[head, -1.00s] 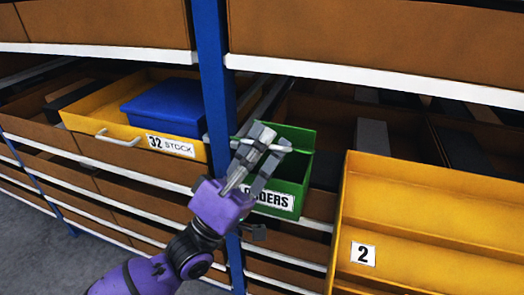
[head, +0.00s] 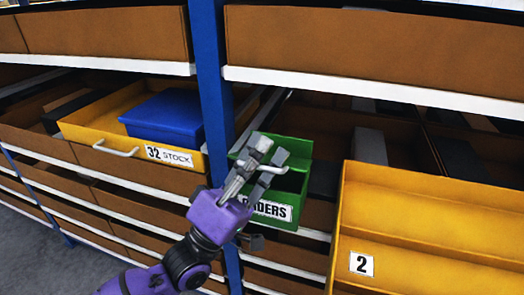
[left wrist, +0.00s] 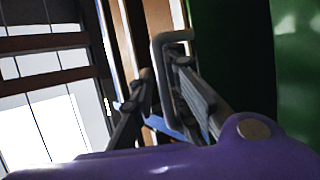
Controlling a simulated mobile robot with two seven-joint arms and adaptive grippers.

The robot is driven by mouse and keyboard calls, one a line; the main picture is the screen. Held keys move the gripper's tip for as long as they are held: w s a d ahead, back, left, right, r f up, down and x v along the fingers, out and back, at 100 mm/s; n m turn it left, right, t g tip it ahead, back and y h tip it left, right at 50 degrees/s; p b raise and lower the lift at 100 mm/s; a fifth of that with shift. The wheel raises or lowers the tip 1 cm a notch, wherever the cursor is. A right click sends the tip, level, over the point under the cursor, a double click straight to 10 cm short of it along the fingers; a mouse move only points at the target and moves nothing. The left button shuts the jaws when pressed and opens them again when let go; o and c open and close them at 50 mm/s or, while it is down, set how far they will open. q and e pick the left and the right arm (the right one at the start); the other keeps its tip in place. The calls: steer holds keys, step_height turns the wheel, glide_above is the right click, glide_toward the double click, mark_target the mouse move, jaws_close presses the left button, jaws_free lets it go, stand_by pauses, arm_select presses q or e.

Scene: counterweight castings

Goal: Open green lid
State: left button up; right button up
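A small green bin (head: 302,152) with a white label ending in "RDERS" stands on the shelf just right of the blue post. A light grey bar handle (head: 278,169) crosses its upper front. My left gripper (head: 268,151) is at this handle, with its two fingers apart. In the left wrist view, the handle (left wrist: 157,60) shows between the spread fingers (left wrist: 162,88), closer to the right one. I cannot tell whether they touch it. Green surface (left wrist: 298,70) fills the right side there. The gripper hides part of the bin, and the lid's exact position is unclear. My right gripper is out of view.
A blue post (head: 211,90) stands close left of the green bin. A yellow bin (head: 90,128) labelled "32 STOCK" holds a blue box (head: 165,117) at left. A large yellow bin (head: 430,215) labelled "2" stands at right. A white shelf edge (head: 380,90) runs above.

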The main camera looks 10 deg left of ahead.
arm_select(q)
steer(key=v, duration=1.1)
steer(key=shift+s+f, duration=0.2)
steer(key=shift+f, duration=0.05)
steer(key=shift+a, duration=0.2)
steer(key=shift+f, duration=0.1)
